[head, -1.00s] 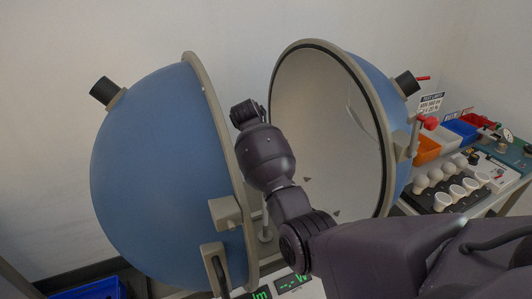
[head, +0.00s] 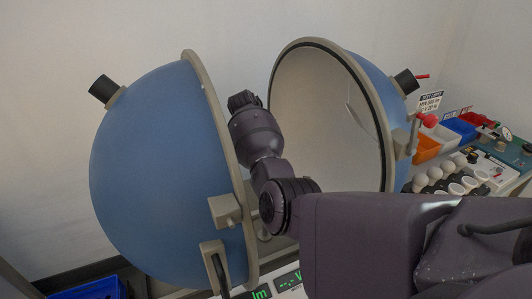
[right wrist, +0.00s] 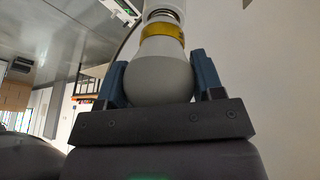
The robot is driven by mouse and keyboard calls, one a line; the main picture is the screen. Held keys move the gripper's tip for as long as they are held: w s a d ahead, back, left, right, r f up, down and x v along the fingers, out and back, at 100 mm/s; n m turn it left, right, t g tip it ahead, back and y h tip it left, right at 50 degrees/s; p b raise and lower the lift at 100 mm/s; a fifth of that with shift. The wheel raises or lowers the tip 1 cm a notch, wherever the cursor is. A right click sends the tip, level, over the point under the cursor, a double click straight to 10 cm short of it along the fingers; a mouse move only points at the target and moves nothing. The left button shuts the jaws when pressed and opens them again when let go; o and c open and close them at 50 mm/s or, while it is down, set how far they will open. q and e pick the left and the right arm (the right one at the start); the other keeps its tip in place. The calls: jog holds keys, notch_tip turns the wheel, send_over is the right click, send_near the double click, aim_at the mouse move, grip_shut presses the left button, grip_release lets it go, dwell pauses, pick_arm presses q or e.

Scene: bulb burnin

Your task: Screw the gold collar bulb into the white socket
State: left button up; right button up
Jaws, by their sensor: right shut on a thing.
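In the right wrist view, the bulb (right wrist: 158,82) has a pale rounded globe and a gold collar (right wrist: 162,31). Its metal screw base (right wrist: 162,14) points up at the top of the picture. The white socket (right wrist: 164,4) shows just above this base, cut off by the picture's edge; I cannot tell how far the threads are engaged. My right gripper (right wrist: 159,72) is shut on the globe, one blue finger on each side. In the head view my right arm reaches between the two sphere halves, and the bulb and socket are hidden. My left gripper is not in view.
The open sphere has a blue left half (head: 155,165) and a right half with a pale inside (head: 318,125), close on both sides of my arm. A bench at right holds several white bulbs (head: 435,172), an orange bin (head: 425,148) and a blue bin (head: 460,130).

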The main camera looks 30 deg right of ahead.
jog(key=shift+a+f, duration=0.1)
jog(key=shift+f, duration=0.05)
jog(key=o, duration=0.8)
jog(key=n+t, duration=0.1)
jog(key=n, duration=0.1)
jog(key=n+h, duration=0.1)
jog(key=n, duration=0.1)
jog(key=shift+n+t, duration=0.4)
jog(key=n+t, duration=0.2)
jog(key=n, duration=0.3)
jog(key=shift+w, duration=0.15)
jog(key=n+t, duration=0.1)
jog(key=n, duration=0.2)
jog(key=n+t+y, duration=0.1)
jog(key=n, duration=0.3)
jog(key=shift+w+t, duration=0.15)
jog(key=shift+t, duration=0.15)
jog(key=n+y, duration=0.1)
jog(key=n, duration=0.2)
jog(key=n+t+y, duration=0.1)
jog(key=n, duration=0.2)
jog(key=shift+w, duration=0.15)
